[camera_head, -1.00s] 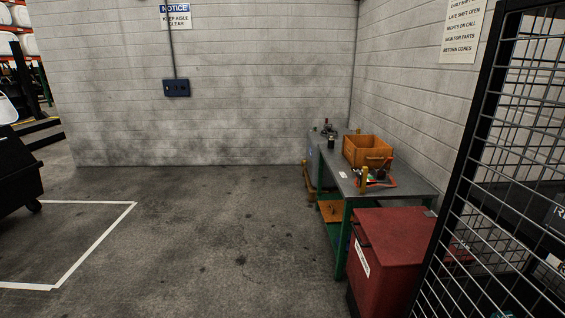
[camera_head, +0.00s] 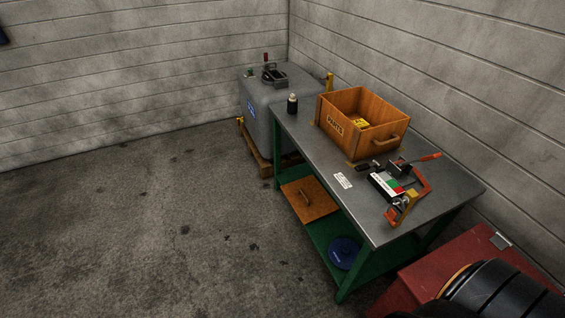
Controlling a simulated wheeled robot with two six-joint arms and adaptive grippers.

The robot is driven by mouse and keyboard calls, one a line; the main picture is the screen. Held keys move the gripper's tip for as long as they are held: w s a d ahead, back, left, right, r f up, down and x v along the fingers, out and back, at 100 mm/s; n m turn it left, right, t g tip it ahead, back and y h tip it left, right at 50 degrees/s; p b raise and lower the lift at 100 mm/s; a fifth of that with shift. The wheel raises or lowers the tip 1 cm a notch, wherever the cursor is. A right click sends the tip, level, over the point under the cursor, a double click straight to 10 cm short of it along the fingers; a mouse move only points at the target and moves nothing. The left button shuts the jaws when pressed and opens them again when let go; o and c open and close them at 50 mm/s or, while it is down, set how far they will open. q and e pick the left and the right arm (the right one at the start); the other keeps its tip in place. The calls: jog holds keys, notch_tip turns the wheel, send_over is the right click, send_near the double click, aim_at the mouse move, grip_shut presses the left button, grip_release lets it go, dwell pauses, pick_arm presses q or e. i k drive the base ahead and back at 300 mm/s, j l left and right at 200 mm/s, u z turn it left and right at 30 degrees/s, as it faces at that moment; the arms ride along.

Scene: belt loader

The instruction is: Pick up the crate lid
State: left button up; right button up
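A flat square wooden panel with a small dark handle, which looks like the crate lid (camera_head: 309,198), lies on the green lower shelf of the workbench, at its far end. Its right edge is partly hidden under the tabletop. The open wooden crate (camera_head: 338,125), labelled PARTS, stands on the bench top without a lid and has something yellow inside. Neither of my grippers is in view.
The grey-topped workbench (camera_head: 318,160) stands along the right wall. A clamp-like tool (camera_head: 405,200) and dark bottle (camera_head: 292,104) are on top; a blue disc (camera_head: 344,253) is on the lower shelf. A grey tank (camera_head: 262,110) stands behind, a red box (camera_head: 440,270) in front. Floor at left is clear.

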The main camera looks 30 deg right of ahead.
aim_at(311, 202)
jog(key=i+j+z, duration=0.1)
jog(key=i+z, duration=0.3)
jog(key=i+j+z, duration=0.35)
jog(key=i, duration=0.25)
jog(key=i+j+z, duration=0.75)
jog(key=i+j, duration=0.05)
jog(key=i, duration=0.05)
